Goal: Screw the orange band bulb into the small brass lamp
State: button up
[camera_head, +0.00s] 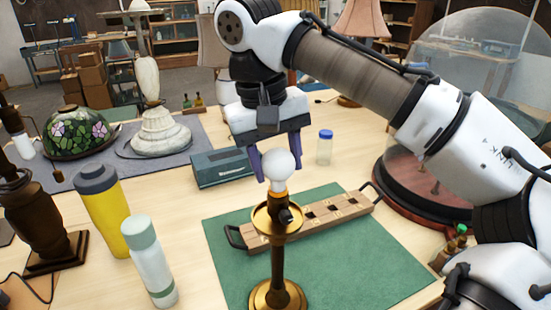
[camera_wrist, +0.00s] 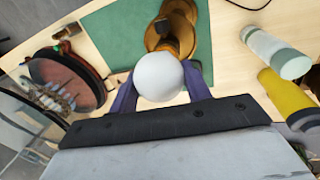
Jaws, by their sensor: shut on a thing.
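A round white bulb (camera_head: 278,164) is between the purple fingers of my gripper (camera_head: 275,162), which is shut on it from above. The bulb sits upright at the top of the small brass lamp (camera_head: 277,250), which stands on the green mat. Its lower end is at the lamp's socket; I cannot tell whether the threads have engaged. In the wrist view the bulb (camera_wrist: 159,77) lies between the finger tips and hides most of the socket; the brass lamp (camera_wrist: 170,30) shows behind it.
A wooden tray (camera_head: 330,208) with sockets and black handles lies behind the lamp on the green mat (camera_head: 380,262). A yellow bottle (camera_head: 106,212) and a pale bottle (camera_head: 150,262) stand left. A glass dome on a dark red base (camera_head: 425,190) stands right. A teal box (camera_head: 220,167) is behind.

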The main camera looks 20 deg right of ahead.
jog(key=m, duration=0.2)
jog(key=shift+a+m+g, duration=0.1)
jog(key=shift+m+g, duration=0.2)
jog(key=shift+m, duration=0.1)
jog(key=shift+c, duration=1.5)
jog(key=o, duration=1.4)
jog(key=shift+c, duration=0.2)
jog(key=n+t, duration=0.1)
jog(key=n, duration=0.4)
jog(key=shift+s+r+n, duration=0.1)
jog(key=shift+n, duration=0.2)
jog(key=n, duration=0.5)
jog(key=shift+a+n+t, duration=0.15)
jog(key=shift+n+t, duration=0.15)
jog(key=shift+t, duration=0.1)
